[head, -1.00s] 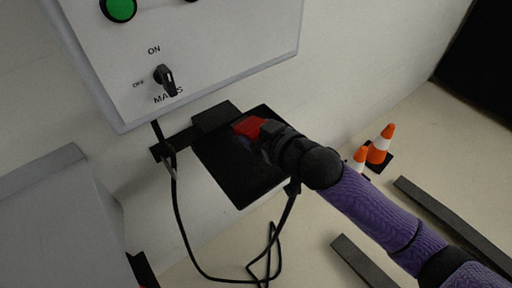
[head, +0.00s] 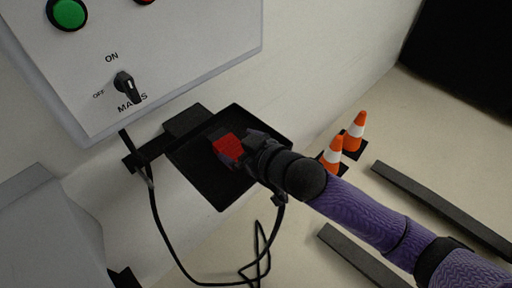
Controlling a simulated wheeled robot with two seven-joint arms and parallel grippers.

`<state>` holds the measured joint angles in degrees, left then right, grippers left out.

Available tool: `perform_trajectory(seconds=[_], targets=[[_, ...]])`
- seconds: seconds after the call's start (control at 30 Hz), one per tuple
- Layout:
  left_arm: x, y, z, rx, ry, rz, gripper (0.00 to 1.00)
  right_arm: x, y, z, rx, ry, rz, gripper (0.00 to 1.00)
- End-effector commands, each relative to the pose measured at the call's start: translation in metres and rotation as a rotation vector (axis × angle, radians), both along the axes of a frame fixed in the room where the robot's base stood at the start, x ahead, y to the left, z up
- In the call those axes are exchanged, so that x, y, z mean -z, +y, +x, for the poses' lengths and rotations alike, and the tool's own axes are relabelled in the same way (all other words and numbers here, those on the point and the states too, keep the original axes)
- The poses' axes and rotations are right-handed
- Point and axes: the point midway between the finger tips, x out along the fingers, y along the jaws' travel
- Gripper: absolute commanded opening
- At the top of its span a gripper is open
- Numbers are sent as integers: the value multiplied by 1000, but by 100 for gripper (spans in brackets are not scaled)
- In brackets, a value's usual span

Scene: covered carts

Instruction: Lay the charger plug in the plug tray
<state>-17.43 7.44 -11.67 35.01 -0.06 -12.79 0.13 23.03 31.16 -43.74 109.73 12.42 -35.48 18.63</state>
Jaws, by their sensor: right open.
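The charger plug (head: 228,147), a red block, is at the fingertips of my right gripper (head: 243,149), over the black plug tray (head: 221,200). The gripper's jaws are open beside the plug. I cannot tell whether the plug rests on the tray floor or touches a finger. The gripper and wrist hide part of the tray's right side. A black cable (head: 160,234) hangs from under the cabinet and loops up to a dark end below my right wrist. My left gripper is not in view.
The tray is on a dark bracket (head: 150,150) below the white cabinet (head: 185,55), which has a MAINS switch (head: 125,85) and a green button (head: 67,13). Orange cones (head: 355,130) and dark floor bars (head: 440,208) are at right. A grey box (head: 50,235) stands lower left.

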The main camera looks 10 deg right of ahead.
Motion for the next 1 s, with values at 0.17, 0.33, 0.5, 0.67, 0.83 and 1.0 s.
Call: perform_trajectory(seconds=[0.17, 0.33, 0.5, 0.67, 0.83, 1.0], targets=[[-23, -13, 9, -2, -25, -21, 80, -24, -27, -39, 1, 2, -3, 100], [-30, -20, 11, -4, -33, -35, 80, -34, -43, -65, 0, 2, -2, 100], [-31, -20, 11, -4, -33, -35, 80, -36, -47, -72, 0, 0, -1, 100], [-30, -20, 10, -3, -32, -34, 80, 6, -68, -58, 88, 59, -37, 100], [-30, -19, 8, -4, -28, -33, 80, 187, -147, -102, 356, 392, -205, 100], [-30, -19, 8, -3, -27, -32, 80, 316, -169, -272, 448, 810, -353, 100]])
